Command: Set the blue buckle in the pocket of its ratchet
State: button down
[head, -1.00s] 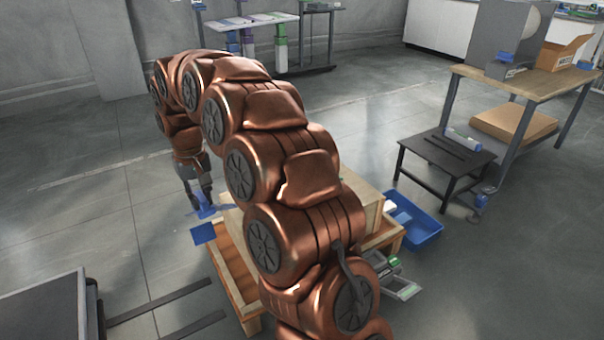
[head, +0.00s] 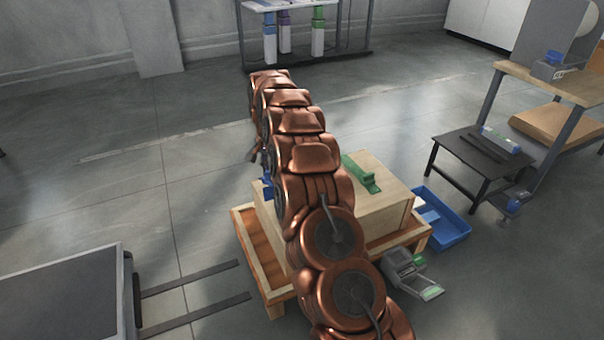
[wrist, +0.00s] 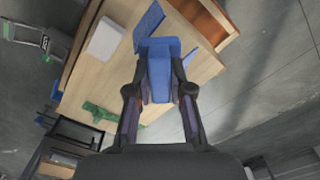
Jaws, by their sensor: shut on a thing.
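My gripper (wrist: 160,92) is shut on a blue block-like piece, which I take for the blue buckle (wrist: 159,80). It is held over the wooden crate (wrist: 103,72) in the wrist view. A blue flat part (wrist: 150,20) shows just beyond the held piece; I cannot tell whether they touch or whether it is the ratchet. A green ratchet-like piece (wrist: 98,112) lies on the crate top, and shows in the head view too (head: 360,175). In the head view my arm hides my gripper and most of the blue parts; a blue bit (head: 267,188) shows at the arm's left edge.
The crate (head: 385,207) stands on a wooden pallet (head: 257,255). A white flat item (wrist: 105,38) lies on the crate. Right of it are a blue tray (head: 452,236), a grey device (head: 402,268) on the floor and a black low table (head: 470,155).

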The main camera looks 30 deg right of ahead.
jog(key=w+d+f+m+p, duration=0.35)
jog(key=d+f+m, duration=0.5)
jog(key=d, duration=0.35)
jog(key=shift+s+f+b, duration=0.7)
jog(key=shift+s+b, duration=1.45)
jog(key=shift+s, duration=11.8)
jog(key=shift+a+f+b, duration=0.15)
jog(key=shift+f+b, duration=0.75)
jog(key=shift+f, duration=3.3)
jog(key=shift+a+f+b, duration=0.15)
jog(key=shift+f+b, duration=0.7)
jog(key=shift+f, duration=3.35)
jog(key=shift+a+f+b, duration=0.15)
jog(key=shift+f+b, duration=0.75)
jog(key=shift+f, duration=3.3)
jog(key=shift+f, duration=0.1)
jog(key=shift+f, duration=0.7)
jog(key=shift+f, duration=0.95)
